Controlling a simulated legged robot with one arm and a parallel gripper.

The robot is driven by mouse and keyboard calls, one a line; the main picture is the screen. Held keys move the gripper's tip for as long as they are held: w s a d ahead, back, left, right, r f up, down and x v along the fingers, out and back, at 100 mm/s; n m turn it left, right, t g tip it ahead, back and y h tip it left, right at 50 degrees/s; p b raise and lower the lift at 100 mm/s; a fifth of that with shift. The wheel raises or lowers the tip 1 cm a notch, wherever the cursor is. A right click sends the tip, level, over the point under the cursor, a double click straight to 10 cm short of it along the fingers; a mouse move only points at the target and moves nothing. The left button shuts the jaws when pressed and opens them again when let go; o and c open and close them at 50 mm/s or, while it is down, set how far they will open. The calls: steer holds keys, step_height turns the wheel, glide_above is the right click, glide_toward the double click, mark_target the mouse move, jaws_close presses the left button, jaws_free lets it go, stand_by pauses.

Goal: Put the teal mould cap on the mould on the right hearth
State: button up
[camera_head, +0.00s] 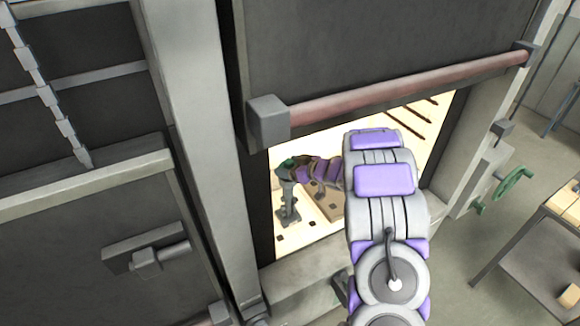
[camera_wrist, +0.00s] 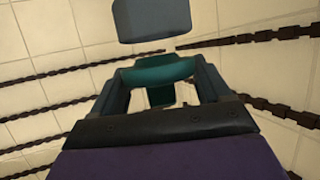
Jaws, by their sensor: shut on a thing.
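My gripper (camera_wrist: 162,84) is shut on the teal mould cap (camera_wrist: 158,71), which spans the gap between its two dark fingers in the wrist view. In the head view the teal cap (camera_head: 289,162) shows as a small spot at the end of my arm, inside the bright chamber. A grey upright piece with a square foot (camera_head: 288,215) shows just below it; I cannot tell whether this is the mould. A blue-grey block (camera_wrist: 152,20) lies beyond the cap in the wrist view, apart from it in the picture. My arm hides part of the chamber.
A raised dark door (camera_head: 350,50) with a reddish bar (camera_head: 400,88) hangs above the opening. A thick grey post (camera_head: 195,120) stands left of it. Dark chain-like rods (camera_wrist: 40,125) run along the pale tiled chamber wall. A table (camera_head: 545,240) stands at right.

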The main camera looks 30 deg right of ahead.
steer(key=shift+a+f, duration=0.1)
steer(key=shift+f, duration=0.05)
steer(key=shift+f+b, duration=0.4)
steer(key=shift+f, duration=0.6)
stand_by(0.4)
steer(key=o, duration=0.8)
steer(key=shift+c, duration=0.2)
steer(key=p+v, duration=0.3)
steer(key=v, duration=0.8)
steer(key=shift+p, duration=0.3)
steer(key=shift+r, duration=0.1)
